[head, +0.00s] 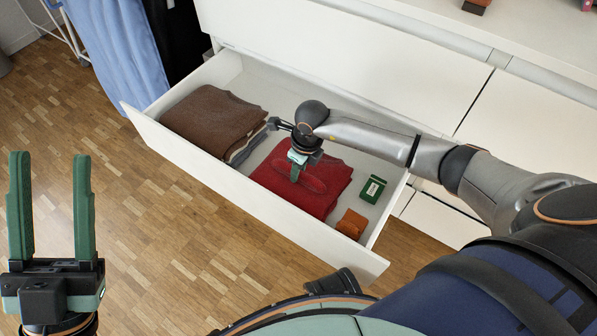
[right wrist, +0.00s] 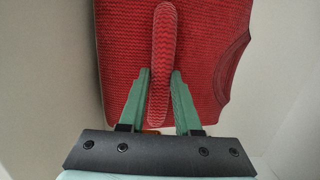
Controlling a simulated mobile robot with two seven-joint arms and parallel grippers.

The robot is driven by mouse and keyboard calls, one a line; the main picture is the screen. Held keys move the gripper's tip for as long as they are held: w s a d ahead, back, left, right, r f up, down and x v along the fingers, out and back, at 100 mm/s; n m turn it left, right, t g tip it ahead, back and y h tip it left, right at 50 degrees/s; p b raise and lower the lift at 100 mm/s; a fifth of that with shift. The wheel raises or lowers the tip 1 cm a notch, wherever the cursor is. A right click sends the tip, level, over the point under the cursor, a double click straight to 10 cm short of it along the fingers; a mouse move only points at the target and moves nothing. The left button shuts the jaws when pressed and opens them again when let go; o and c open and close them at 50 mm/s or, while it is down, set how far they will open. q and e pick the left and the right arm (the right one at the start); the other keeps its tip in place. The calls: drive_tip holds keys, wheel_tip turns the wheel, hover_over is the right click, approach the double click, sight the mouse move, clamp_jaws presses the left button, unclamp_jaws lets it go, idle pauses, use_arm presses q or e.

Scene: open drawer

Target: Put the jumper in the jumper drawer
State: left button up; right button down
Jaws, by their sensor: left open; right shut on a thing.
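A folded red jumper (head: 326,193) lies in the open white drawer (head: 218,158), right of a stack of folded brown and grey jumpers (head: 213,118). My right gripper (head: 295,176) is down at the red jumper and shut on a raised fold of it. In the right wrist view the red knit (right wrist: 125,45) fills the upper middle, and the fold stands between the two green fingers (right wrist: 160,85). Whether the jumper rests fully on the drawer floor is hidden. My left gripper (head: 50,205) is open and empty over the wooden floor, away from the drawer.
A green box (head: 373,189) and a brown item (head: 351,224) lie in the drawer's right end. Blue cloth (head: 115,50) hangs left of the dresser (head: 370,60). The wooden floor (head: 150,230) before the drawer is clear.

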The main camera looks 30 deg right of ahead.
drive_tip(key=shift+w, duration=0.1)
drive_tip(key=shift+f, duration=0.1)
drive_tip(key=c, duration=0.6)
unclamp_jaws()
